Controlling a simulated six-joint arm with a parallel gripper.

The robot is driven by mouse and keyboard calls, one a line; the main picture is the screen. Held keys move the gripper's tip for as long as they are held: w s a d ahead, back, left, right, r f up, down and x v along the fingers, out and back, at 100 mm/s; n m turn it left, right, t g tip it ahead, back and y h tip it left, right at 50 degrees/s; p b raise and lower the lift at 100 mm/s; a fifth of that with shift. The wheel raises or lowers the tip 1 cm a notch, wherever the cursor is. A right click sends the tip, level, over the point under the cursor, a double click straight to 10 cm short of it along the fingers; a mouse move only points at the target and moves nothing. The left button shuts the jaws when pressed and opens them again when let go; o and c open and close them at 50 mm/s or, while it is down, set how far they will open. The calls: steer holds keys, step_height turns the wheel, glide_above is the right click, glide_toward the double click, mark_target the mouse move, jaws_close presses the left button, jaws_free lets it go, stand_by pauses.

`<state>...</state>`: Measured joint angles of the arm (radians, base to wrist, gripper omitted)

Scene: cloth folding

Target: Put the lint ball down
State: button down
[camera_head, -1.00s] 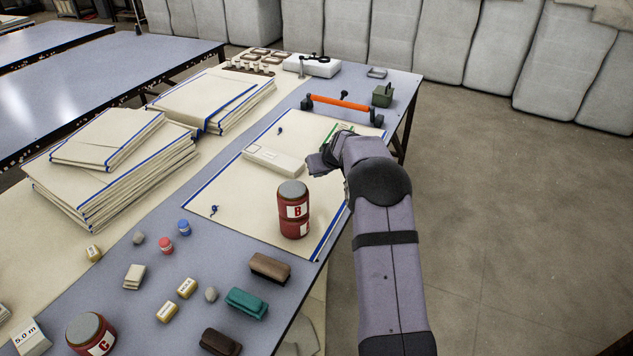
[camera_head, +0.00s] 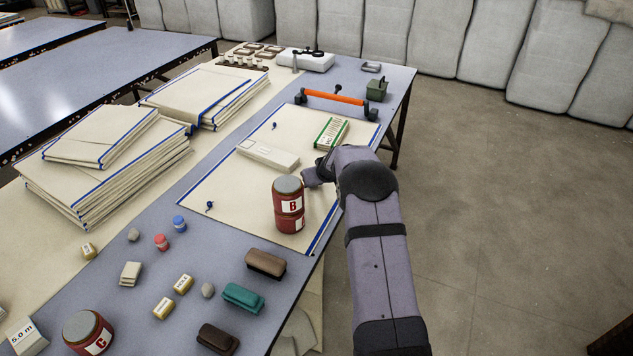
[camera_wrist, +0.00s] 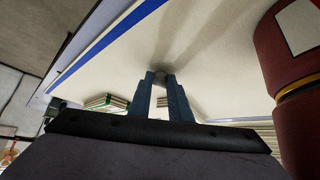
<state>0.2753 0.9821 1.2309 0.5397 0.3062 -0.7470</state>
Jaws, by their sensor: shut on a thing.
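My gripper (camera_wrist: 160,78) shows in the wrist view with its two dark blue fingers close together. A small grey lump, seemingly the lint ball (camera_wrist: 161,76), shows between the fingertips, mostly hidden by them. The cream cloth with blue edges (camera_head: 232,205) lies flat on the table, and the fingers point at its surface; whether the lump touches it I cannot tell. In the head view my gripper (camera_head: 311,177) is over the right part of the cloth, just right of the stacked red weights; its fingertips are hard to make out there.
The red weights (camera_head: 289,205) stand on the cloth close beside my gripper. A long white block (camera_head: 267,155) and a green-and-white box (camera_head: 331,134) lie beyond. An orange-handled bar (camera_head: 336,97) is at the far edge. Brushes and small items cover the near table (camera_head: 215,250).

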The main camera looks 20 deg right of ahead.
steer(key=shift+f, duration=0.1)
steer(key=c, duration=1.7)
jaws_free()
steer(key=shift+o, duration=0.2)
steer(key=shift+r, duration=0.25)
steer(key=b+v, duration=0.2)
steer(key=v, duration=1)
steer(key=shift+f, duration=0.1)
